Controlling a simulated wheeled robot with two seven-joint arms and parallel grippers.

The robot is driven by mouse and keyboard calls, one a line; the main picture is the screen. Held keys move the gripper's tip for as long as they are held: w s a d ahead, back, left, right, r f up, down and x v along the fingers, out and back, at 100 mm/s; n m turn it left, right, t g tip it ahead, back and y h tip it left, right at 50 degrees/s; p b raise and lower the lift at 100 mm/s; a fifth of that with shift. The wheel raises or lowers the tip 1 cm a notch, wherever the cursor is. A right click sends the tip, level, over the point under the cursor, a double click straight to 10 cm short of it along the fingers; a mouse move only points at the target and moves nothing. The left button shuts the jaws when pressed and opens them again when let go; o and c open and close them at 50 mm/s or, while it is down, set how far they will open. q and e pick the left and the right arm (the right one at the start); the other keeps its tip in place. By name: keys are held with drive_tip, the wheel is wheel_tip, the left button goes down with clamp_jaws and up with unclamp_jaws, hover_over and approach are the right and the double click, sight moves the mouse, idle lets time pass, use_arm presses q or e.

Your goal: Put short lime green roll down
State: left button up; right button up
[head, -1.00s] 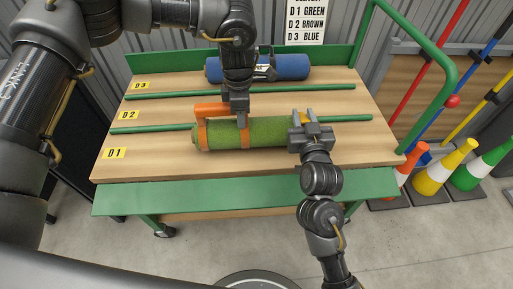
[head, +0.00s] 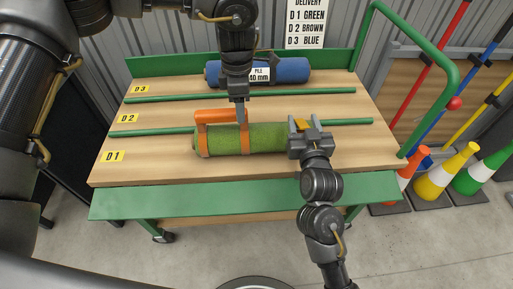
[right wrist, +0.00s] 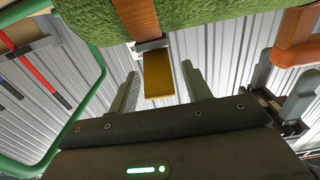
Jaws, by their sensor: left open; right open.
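The short lime green roll (head: 265,137) lies lengthwise on the wooden deck in the lane marked D1, in front of the nearer green divider rail. It has orange straps and an orange handle (head: 214,116) near its left end. My left gripper (head: 241,117) is open, pointing down above the roll by the handle's right end; contact is unclear. My right gripper (head: 307,125) is open at the roll's right end, hiding that end. In the right wrist view, a yellow tab (right wrist: 157,78) hangs from the roll between the spread right fingers.
A blue roll (head: 289,71) with a white label lies in the back lane, D3. The middle lane, D2, holds no roll. Green rails (head: 155,131) separate the lanes. A green tube frame (head: 432,60) stands at the right, beside several coloured cones and poles.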

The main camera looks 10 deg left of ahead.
use_arm(q)
wheel_tip(320, 180, up, 6)
drive_tip(key=shift+r, duration=0.15)
use_arm(e)
drive_tip(key=s+d, duration=0.2)
drive_tip(key=s, duration=0.9)
drive_tip(key=shift+s+d, duration=0.15)
drive_tip(key=shift+s, duration=0.25)
